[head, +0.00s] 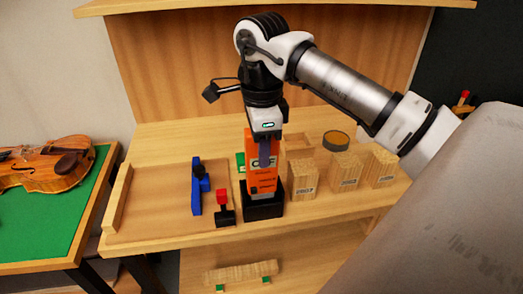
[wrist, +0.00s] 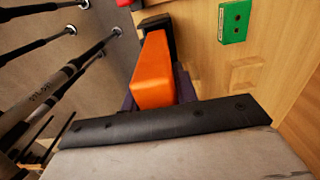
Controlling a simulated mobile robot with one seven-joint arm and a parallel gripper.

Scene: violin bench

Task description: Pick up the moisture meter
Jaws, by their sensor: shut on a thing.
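The orange moisture meter (head: 262,183) stands upright at the black holder (head: 264,208) near the front of the bench. Its lower end meets the holder; I cannot tell whether it is clear of it. My gripper (head: 264,155) points down from above and is shut on the meter's upper part. In the wrist view the orange body of the meter (wrist: 158,75) sits between my dark fingers (wrist: 160,98), with the black holder (wrist: 158,22) beyond it.
On the wooden bench (head: 150,225), a blue clamp (head: 197,195) and a red-topped black tool (head: 223,208) stand left of the holder. Labelled wood blocks (head: 304,180) stand close on the right. A green item (wrist: 234,21) lies behind. A violin (head: 45,168) rests far left.

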